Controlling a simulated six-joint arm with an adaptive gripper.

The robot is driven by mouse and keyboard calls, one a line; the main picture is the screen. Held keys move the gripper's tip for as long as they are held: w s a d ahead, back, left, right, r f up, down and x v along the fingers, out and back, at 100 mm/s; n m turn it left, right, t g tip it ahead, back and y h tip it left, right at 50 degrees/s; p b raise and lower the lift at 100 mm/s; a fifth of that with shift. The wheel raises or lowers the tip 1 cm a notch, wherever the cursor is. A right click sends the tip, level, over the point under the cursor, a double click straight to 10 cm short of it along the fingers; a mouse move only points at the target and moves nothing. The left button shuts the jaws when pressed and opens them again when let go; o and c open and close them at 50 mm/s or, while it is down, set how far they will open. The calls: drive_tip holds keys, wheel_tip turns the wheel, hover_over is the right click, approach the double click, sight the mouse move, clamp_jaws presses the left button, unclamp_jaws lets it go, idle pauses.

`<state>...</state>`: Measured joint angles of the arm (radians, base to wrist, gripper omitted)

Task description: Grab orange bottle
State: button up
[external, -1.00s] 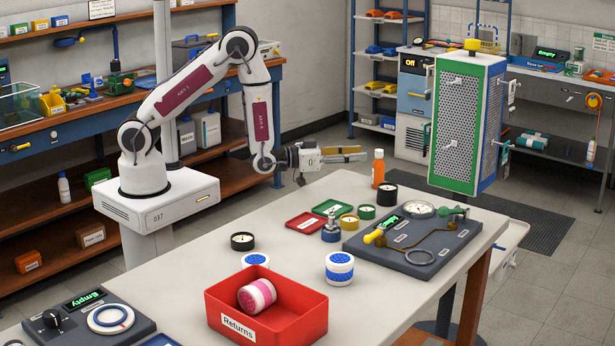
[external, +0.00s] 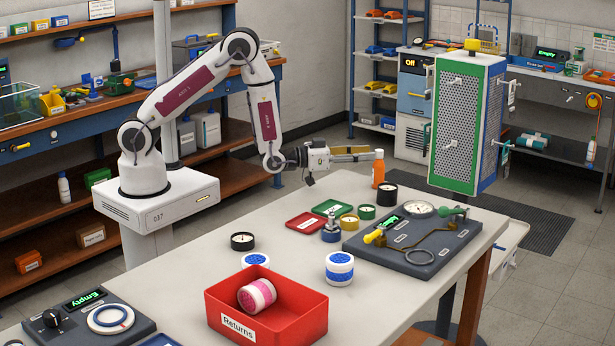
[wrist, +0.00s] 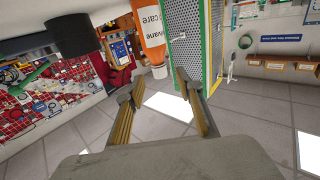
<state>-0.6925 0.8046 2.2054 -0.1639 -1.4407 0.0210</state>
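The orange bottle (external: 378,170) stands upright at the far edge of the table, beside a black cup. My gripper (external: 377,154) is level with the bottle's top in the external view, its fingers pointing right and overlapping the bottle's outline. In the wrist view the bottle (wrist: 151,28) appears inverted at the top, with part of its label showing and its body cut off by the frame edge. Its pale cap lies just past the tips of my gripper (wrist: 157,78). The two fingers are apart with nothing between them. I cannot tell whether a fingertip touches the bottle.
The black cup (external: 387,194) is close by; it looms dark in the wrist view (wrist: 68,38). Small green and yellow round gauges, flat trays and a grey gauge board (external: 405,262) lie nearer. A red Returns bin (external: 300,329) is at the front. A perforated cabinet (external: 460,130) stands behind.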

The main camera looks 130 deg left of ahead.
sight(379, 150)
drive_tip(key=shift+w+a, duration=0.1)
drive_tip(key=shift+x, duration=2.45)
clamp_jaws()
